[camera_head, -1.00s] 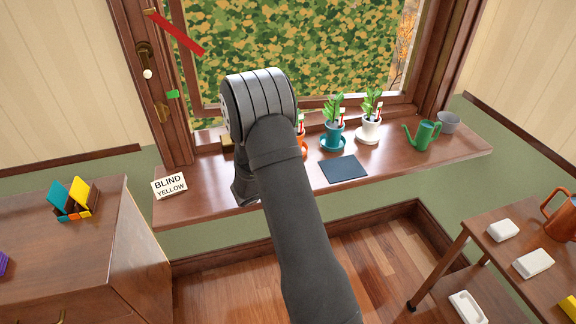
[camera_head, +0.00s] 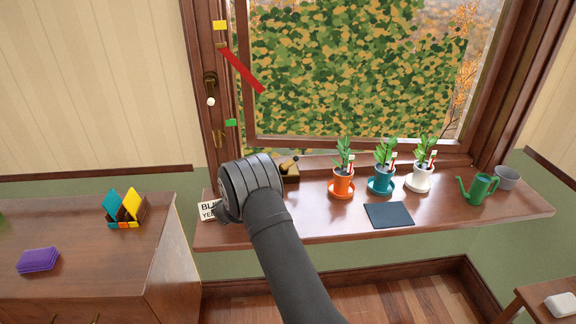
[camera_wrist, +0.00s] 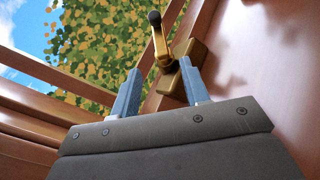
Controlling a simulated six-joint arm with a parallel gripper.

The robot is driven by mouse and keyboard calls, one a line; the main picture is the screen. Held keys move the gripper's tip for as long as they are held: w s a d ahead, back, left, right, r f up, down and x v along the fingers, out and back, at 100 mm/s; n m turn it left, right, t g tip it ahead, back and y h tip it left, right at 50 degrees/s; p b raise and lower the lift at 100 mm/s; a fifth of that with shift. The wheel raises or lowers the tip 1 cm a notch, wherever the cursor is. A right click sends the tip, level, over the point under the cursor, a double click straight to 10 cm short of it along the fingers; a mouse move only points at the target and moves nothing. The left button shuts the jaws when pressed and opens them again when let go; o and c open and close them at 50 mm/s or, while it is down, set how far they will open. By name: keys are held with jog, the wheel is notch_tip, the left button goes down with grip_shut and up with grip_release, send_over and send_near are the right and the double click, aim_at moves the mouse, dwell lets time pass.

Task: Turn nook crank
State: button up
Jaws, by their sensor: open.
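A brass crank (camera_wrist: 160,45) with a black knob (camera_wrist: 155,18) stands on a brass base (camera_wrist: 190,52) in the wrist view. In the head view a brass crank (camera_head: 290,165) sits at the back left of the sill, partly behind my arm. My gripper (camera_wrist: 160,68) is open, and the crank's arm shows between and beyond its two blue-grey fingers. I cannot tell whether either finger touches it. In the head view my arm hides the fingers. Another crank-like fitting with a white knob (camera_head: 211,101) is on the left window frame.
A red bar (camera_head: 242,71) slants by the frame between a yellow tag (camera_head: 220,25) and a green tag (camera_head: 231,122). A "BLIND YELLOW" card (camera_head: 208,210) is partly hidden by my arm. Potted plants (camera_head: 343,181), a dark mat (camera_head: 389,215) and a green watering can (camera_head: 480,188) occupy the sill rightward.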

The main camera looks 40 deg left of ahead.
aim_at(287, 165)
jog(key=w, duration=1.1)
jog(key=shift+a, duration=0.1)
grip_shut()
